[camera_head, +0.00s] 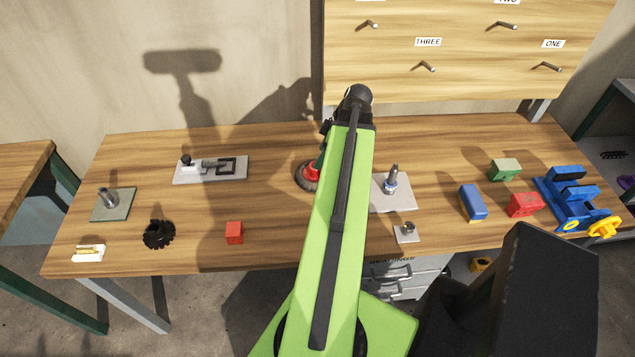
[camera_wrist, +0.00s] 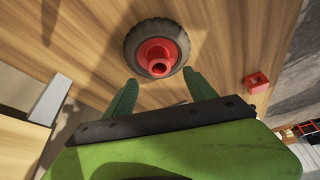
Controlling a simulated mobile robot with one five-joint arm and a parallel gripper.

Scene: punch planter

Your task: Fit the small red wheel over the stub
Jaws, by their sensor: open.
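The wheel with a red hub and a dark tyre (camera_head: 309,176) lies on the table, partly hidden by my arm in the head view. In the wrist view the same wheel (camera_wrist: 158,52) shows its raised, hollow red hub. My gripper (camera_wrist: 160,82) is open, with its green fingers apart on either side of the hub's near side and nothing between them. Several upright stubs stand on plates: a thick grey stub (camera_head: 107,198) at the left, a taller stepped one (camera_head: 391,182) right of my arm, and a short one (camera_head: 408,229) in front. I cannot tell which is the task's stub.
A black gear (camera_head: 159,234) and a red block (camera_head: 234,232) lie at the front left. A latch plate (camera_head: 210,168) lies behind. Coloured blocks and a blue vise (camera_head: 570,200) fill the right end. A drawer cabinet (camera_head: 460,55) rises at the back.

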